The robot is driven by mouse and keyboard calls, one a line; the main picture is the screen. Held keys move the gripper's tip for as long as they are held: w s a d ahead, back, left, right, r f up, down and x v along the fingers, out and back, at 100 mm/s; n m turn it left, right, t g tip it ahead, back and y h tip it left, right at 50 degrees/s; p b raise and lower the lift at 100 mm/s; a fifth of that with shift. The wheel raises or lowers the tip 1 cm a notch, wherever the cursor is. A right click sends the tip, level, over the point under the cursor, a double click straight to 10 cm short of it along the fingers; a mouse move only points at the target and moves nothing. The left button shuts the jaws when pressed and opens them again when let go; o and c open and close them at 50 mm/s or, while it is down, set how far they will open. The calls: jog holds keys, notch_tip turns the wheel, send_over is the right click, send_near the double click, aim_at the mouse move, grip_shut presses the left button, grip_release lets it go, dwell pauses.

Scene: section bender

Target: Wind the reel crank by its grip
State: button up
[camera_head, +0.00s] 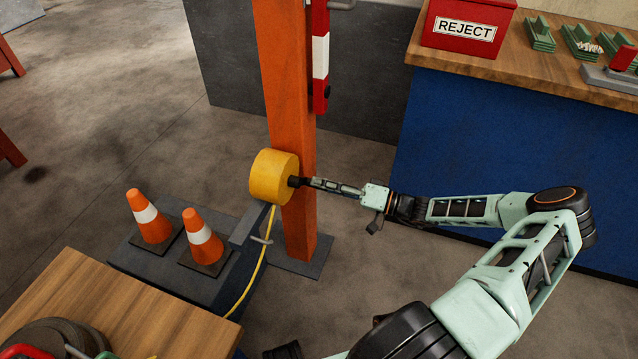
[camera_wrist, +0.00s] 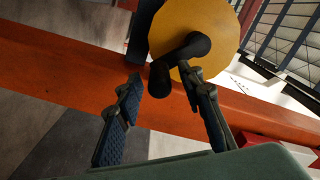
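The yellow reel (camera_head: 270,177) is mounted on the orange post (camera_head: 287,110), with a yellow hose or cable hanging from it. In the wrist view the reel's yellow face (camera_wrist: 222,22) carries a black crank (camera_wrist: 190,48), ending in a rounded black grip (camera_wrist: 160,82). My gripper (camera_head: 306,183) reaches the reel from the right. In the wrist view my gripper's fingers (camera_wrist: 162,80) are apart, one on each side of the grip, with visible gaps. I cannot tell how deep the grip sits between the fingertips. In the head view the crank is small and partly hidden by the fingers.
Two traffic cones (camera_head: 150,217) stand on a dark platform left of the post. A wooden table (camera_head: 130,310) is at the front left. A blue workbench (camera_head: 500,150) with a red REJECT bin (camera_head: 466,28) stands at the right. A red-and-white bar (camera_head: 320,60) hangs on the post above.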

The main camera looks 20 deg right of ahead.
jog(key=v, duration=1)
jog(key=shift+s+d, duration=0.15)
jog(key=shift+d, duration=0.05)
